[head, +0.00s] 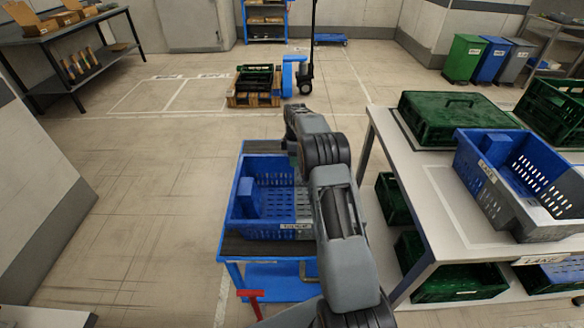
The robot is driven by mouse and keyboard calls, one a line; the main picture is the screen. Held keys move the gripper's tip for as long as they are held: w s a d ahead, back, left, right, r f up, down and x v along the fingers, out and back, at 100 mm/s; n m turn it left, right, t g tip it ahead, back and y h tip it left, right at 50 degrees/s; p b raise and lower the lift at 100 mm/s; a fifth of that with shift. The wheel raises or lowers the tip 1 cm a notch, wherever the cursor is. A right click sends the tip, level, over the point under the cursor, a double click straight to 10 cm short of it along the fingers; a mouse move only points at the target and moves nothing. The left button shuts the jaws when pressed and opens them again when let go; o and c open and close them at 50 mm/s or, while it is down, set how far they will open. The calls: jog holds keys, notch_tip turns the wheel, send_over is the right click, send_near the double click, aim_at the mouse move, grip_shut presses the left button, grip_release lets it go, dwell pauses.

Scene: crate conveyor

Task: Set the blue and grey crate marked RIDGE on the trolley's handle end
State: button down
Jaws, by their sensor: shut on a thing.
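A blue and grey crate (262,222) sits on, or just above, the dark top of a blue trolley (233,249). It is blue on the left and grey on the right, with a white label, too small to read surely, on its near wall. A blue block (248,196) shows inside it at the left. My gripper (294,158) points down at the crate's far wall and is shut on it. My forearm hides the fingertips and the crate's right side. I cannot tell whether the crate's base touches the trolley top.
A table (432,190) at the right holds a lidded green crate (455,118), another blue and grey crate (505,190) and a green crate (553,108). More crates stand beneath it. A pallet load (255,87) stands behind on the floor. Floor left of the trolley is clear.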

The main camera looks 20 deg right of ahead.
jog(key=shift+w+a+f, duration=0.15)
jog(key=shift+f, duration=0.05)
jog(key=f, duration=0.3)
jog(key=shift+w+a+f, duration=0.2)
jog(key=shift+f, duration=0.3)
jog(key=c, duration=1)
grip_release()
